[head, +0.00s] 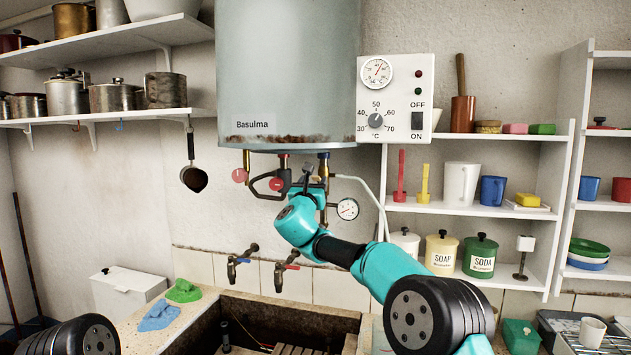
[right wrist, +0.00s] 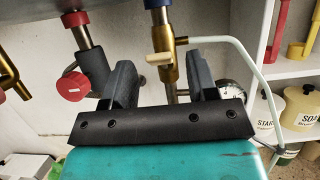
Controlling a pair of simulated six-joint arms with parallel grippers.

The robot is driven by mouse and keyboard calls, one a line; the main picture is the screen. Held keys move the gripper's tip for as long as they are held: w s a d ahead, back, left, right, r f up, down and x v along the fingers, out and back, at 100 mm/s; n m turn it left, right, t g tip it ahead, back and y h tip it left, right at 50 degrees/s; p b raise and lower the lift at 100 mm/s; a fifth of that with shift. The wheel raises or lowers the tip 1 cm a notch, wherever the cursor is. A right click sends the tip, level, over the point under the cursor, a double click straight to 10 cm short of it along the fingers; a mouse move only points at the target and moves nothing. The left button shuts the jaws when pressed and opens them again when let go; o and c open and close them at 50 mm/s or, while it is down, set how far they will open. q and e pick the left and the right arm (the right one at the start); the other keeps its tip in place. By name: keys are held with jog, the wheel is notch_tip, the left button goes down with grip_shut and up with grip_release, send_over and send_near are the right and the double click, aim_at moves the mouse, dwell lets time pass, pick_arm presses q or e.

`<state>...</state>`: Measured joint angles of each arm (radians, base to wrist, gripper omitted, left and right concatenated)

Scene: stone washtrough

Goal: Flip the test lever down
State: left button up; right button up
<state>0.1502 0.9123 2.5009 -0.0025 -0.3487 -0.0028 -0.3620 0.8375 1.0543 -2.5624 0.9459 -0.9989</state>
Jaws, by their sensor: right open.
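The test lever is a small cream-coloured bar (right wrist: 160,60) on a brass valve (right wrist: 167,72) below a blue collar, shown in the right wrist view. It sticks out to the left, roughly level. My right gripper (right wrist: 163,78) is open, with one dark finger on each side of the valve and nothing held. I cannot tell whether a finger touches the lever. In the head view my right gripper (head: 310,187) is under the boiler (head: 290,80), in front of the blue-collared pipe, and largely hides the lever. My left gripper is out of view.
A red knob (right wrist: 74,87) on a dark pipe is close left of the gripper. A pressure gauge (head: 347,209) and a pale bent pipe are close right. The stone trough (head: 225,305) with two taps lies below. Shelves (head: 460,208) stand at the right.

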jog(key=shift+x, duration=1.15)
grip_shut()
